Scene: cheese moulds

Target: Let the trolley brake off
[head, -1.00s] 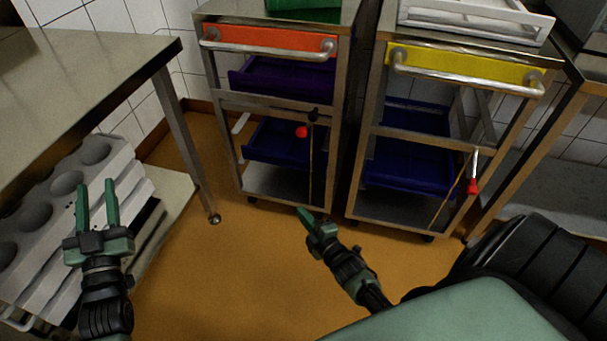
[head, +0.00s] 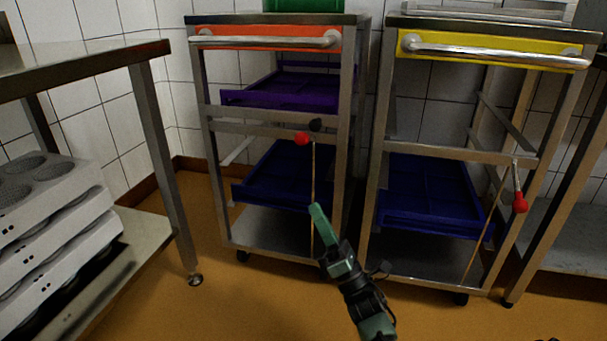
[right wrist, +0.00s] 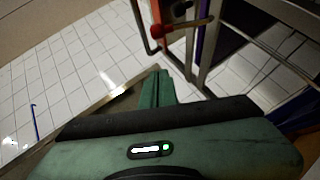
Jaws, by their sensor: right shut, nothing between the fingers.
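The left trolley (head: 347,130) has an orange front panel (head: 262,39). My left gripper is out of view.
A steel table (head: 95,60) stands at the left, with stacked pale moulds (head: 60,215) on its lower shelf. Purple (head: 285,93) and blue (head: 275,185) trays sit in the left trolley. Orange-brown floor (head: 230,300) is clear in front.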

